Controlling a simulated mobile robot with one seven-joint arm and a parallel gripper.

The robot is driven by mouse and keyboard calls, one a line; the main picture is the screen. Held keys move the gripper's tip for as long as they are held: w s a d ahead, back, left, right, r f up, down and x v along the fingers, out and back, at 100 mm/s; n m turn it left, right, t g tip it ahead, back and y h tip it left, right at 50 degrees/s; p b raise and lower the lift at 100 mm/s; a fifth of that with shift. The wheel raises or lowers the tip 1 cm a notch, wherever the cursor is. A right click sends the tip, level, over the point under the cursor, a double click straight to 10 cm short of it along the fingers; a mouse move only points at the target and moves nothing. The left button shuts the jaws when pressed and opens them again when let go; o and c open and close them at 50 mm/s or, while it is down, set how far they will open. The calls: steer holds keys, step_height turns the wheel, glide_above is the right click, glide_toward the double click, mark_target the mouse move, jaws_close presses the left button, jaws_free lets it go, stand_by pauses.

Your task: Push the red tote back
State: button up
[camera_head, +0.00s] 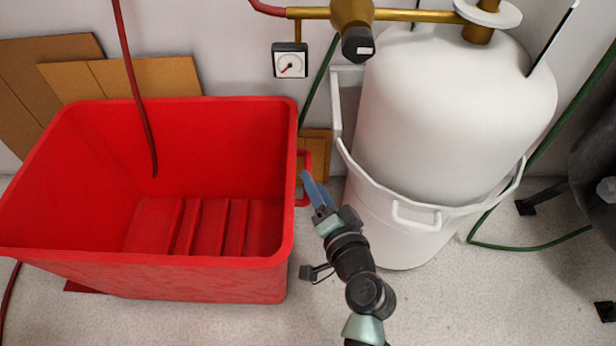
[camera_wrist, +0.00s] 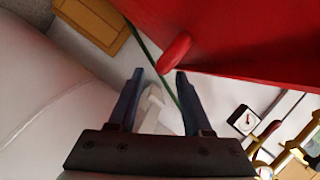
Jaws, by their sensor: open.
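The red tote (camera_head: 190,278) is a large open bin on the floor at the left of the head view, with ribs on its inner floor. Its red side handle (camera_head: 303,190) sticks out on the right. My gripper (camera_head: 310,178) has its blue fingers up at this handle. In the wrist view the tote (camera_wrist: 255,40) fills the upper right, and the handle (camera_wrist: 175,52) lies just beyond the tips of my open gripper (camera_wrist: 159,74). The handle seems nearer the right finger; I cannot tell whether they touch. Nothing is visibly held between the fingers.
A white tank (camera_head: 455,120) in a white tub (camera_head: 385,225) stands close on the right. Brown panels (camera_head: 130,78) lean on the wall behind the tote. A red hose (camera_head: 135,85) hangs into the tote. A gauge (camera_head: 290,62) is on the wall. Floor in front is clear.

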steer(key=shift+b+x, duration=0.75)
steer(key=shift+x, duration=1.65)
jaws_close()
